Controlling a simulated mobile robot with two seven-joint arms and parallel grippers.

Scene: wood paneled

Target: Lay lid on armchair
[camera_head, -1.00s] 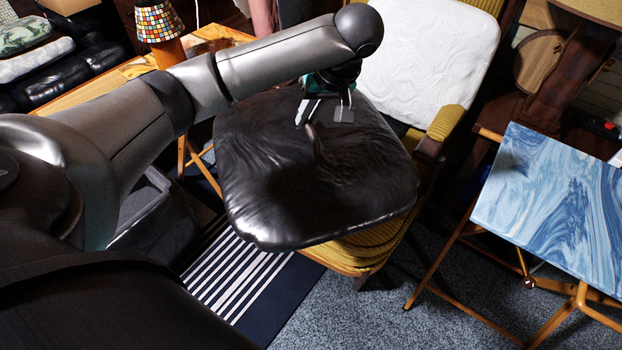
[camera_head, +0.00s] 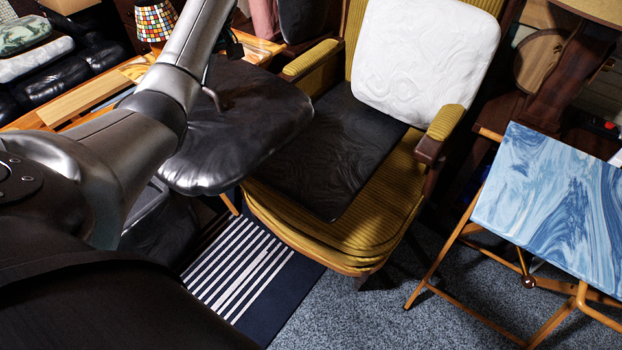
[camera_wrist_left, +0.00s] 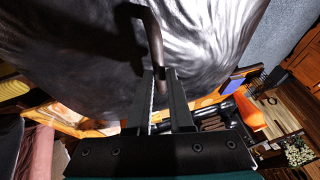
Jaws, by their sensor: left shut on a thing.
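The lid is a black, wrinkled, leathery slab (camera_head: 240,125) with a thin curved handle. My left gripper (camera_wrist_left: 160,75) is shut on this handle, and the lid (camera_wrist_left: 85,45) fills the upper part of the left wrist view. In the head view my arm hides the gripper and part of the lid. The lid hangs raised to the left of the armchair (camera_head: 335,235), over the edge of its left side. The armchair has yellow ribbed upholstery. A white cushion (camera_head: 425,60) leans on its back and a flat black piece (camera_head: 345,150) lies on its seat. My right gripper is not in view.
A wooden table (camera_head: 85,95) with a mosaic-shade lamp (camera_head: 155,20) stands behind the lid. A folding table with a blue marbled top (camera_head: 555,195) stands right of the armchair. A striped rug (camera_head: 245,275) lies on the floor in front.

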